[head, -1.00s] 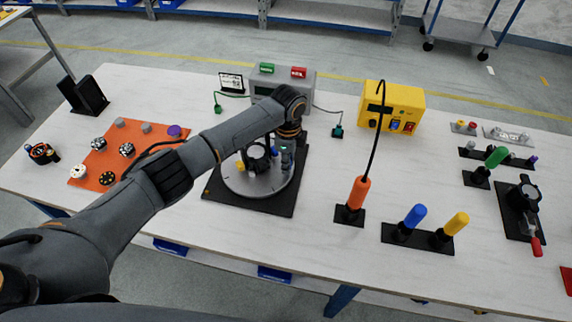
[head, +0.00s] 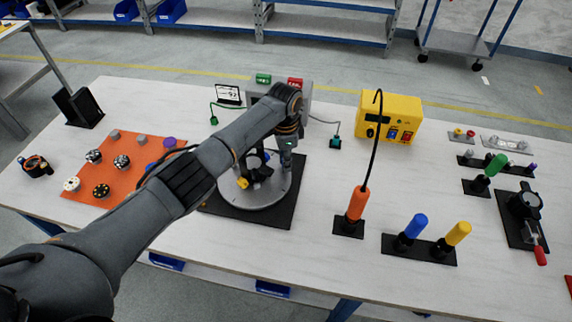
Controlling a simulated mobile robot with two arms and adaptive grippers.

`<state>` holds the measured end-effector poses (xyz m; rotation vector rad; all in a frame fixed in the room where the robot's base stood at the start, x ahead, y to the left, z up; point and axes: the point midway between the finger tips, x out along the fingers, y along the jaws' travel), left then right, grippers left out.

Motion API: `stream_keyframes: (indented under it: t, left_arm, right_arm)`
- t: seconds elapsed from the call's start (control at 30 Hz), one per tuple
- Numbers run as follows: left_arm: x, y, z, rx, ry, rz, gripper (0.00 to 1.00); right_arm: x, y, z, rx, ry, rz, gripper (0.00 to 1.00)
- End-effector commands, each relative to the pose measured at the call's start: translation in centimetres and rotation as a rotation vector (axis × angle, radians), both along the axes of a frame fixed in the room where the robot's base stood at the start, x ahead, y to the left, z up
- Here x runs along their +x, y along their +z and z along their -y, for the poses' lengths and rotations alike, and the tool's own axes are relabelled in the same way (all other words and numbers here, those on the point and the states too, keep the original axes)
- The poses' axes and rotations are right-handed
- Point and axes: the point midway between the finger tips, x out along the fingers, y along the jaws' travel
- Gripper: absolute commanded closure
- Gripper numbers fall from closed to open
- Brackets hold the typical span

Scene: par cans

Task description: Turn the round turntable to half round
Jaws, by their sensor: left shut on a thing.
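The round turntable (head: 262,199) is a grey disc on a black square base (head: 285,216) in the middle of the table. A yellow piece (head: 242,183) stands near the disc's left side, with a black part around the middle. My left gripper (head: 284,154) points down over the disc's far right part and is shut on the turntable. The exact part between its fingers is hidden by the gripper and arm. My right gripper is out of view.
An orange board with knobs (head: 101,191) lies left of my left arm. A yellow box (head: 405,104) and a grey box (head: 308,93) stand behind. An orange handle (head: 358,203) with a black cable stands right of the turntable, near blue (head: 415,225) and yellow (head: 458,233) handles.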

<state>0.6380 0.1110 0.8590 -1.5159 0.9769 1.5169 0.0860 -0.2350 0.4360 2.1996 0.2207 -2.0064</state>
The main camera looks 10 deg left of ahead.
Motion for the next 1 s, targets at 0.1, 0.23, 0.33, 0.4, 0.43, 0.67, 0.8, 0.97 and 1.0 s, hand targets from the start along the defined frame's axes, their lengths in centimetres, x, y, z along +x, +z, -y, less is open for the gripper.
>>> stream_keyframes:
  t: [0.1, 0.23, 0.33, 0.4, 0.43, 0.67, 0.8, 0.97, 1.0]
  left_arm:
    - [0.6, 0.0, -0.3, 0.001, 0.059, 0.003, 1.00]
    - [1.2, 0.0, -0.6, 0.001, 0.122, 0.004, 1.00]
    - [1.5, 0.0, -0.8, 0.001, 0.167, 0.003, 1.00]
    - [1.7, 0.0, -1.0, 0.000, 0.196, 0.003, 1.00]
    - [1.8, 0.0, -1.0, 0.001, 0.207, 0.004, 1.00]
    - [2.3, 0.0, -1.4, 0.001, 0.277, 0.003, 1.00]
    - [2.5, 0.1, -1.6, 0.002, 0.303, 0.003, 1.00]
    - [2.6, 0.1, -1.7, 0.002, 0.319, 0.003, 1.00]
    - [2.6, 0.1, -1.7, 0.002, 0.321, 0.004, 1.00]
  right_arm:
    - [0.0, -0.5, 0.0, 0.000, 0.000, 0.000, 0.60]
    - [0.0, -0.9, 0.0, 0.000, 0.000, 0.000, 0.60]
    - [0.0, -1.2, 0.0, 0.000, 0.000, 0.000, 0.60]
    - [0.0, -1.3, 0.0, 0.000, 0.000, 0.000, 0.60]
    - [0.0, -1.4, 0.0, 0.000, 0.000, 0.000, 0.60]
    - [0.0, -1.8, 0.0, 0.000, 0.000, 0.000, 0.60]
    - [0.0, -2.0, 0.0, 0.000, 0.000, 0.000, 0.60]
    - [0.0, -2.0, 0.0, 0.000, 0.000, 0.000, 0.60]
    - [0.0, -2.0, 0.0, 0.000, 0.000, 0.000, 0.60]
